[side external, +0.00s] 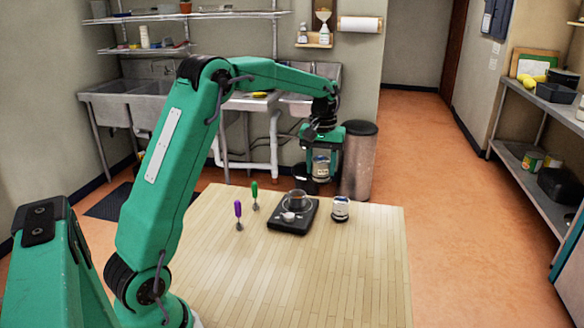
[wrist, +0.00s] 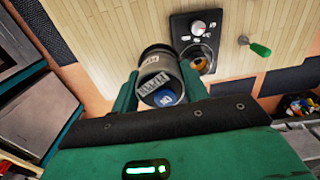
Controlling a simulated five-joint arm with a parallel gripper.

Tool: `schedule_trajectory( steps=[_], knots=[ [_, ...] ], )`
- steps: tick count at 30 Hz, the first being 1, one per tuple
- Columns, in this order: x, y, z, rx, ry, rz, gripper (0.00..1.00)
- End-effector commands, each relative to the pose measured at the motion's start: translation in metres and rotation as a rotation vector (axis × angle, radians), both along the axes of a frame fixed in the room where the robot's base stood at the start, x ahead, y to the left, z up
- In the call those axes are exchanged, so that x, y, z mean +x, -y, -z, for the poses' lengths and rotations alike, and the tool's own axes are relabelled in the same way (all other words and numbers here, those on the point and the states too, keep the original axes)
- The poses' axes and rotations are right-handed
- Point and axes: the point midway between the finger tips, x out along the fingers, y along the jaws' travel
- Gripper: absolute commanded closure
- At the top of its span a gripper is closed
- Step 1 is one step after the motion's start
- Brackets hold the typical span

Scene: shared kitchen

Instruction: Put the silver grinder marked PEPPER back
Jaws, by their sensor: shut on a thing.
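My gripper (side external: 321,158) is shut on a silver grinder (side external: 321,168), held in the air beyond the far edge of the table. In the wrist view the grinder (wrist: 153,84) sits between the two green fingers, with a lettered label and a blue patch; I cannot read the lettering surely. A second, similar silver container (side external: 340,208) with a dark band stands upright on the wooden table (side external: 300,285), right of a black device. In the wrist view a round grey shape lies just behind the held grinder, and I cannot tell where one ends.
The black device (side external: 291,216) carries a clear glass vessel (side external: 298,199) and a pale knob. Purple-handled (side external: 238,210) and green-handled (side external: 254,192) tools stand to its left. A tall bin (side external: 359,165) is beyond the table. A wall shelf (side external: 314,41) holds small containers. The table's near part is clear.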

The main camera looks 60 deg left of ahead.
Motion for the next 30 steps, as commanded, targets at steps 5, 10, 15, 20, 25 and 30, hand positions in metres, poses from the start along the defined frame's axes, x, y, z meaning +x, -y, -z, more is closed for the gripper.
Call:
schedule_trajectory(
  steps=[5, 10, 15, 20, 25, 30],
  knots=[
    [0.002, 0.017, 0.004, 0.001, 0.001, 0.038, 0.92],
    [0.004, 0.053, 0.014, -0.001, -0.001, 0.119, 0.92],
    [0.001, 0.102, 0.028, 0.000, 0.000, 0.231, 0.92],
    [-0.006, 0.147, 0.042, 0.000, 0.000, 0.339, 0.92],
    [-0.016, 0.181, 0.052, 0.001, 0.001, 0.421, 0.92],
    [-0.021, 0.196, 0.057, 0.001, 0.002, 0.460, 0.92]
  ],
)
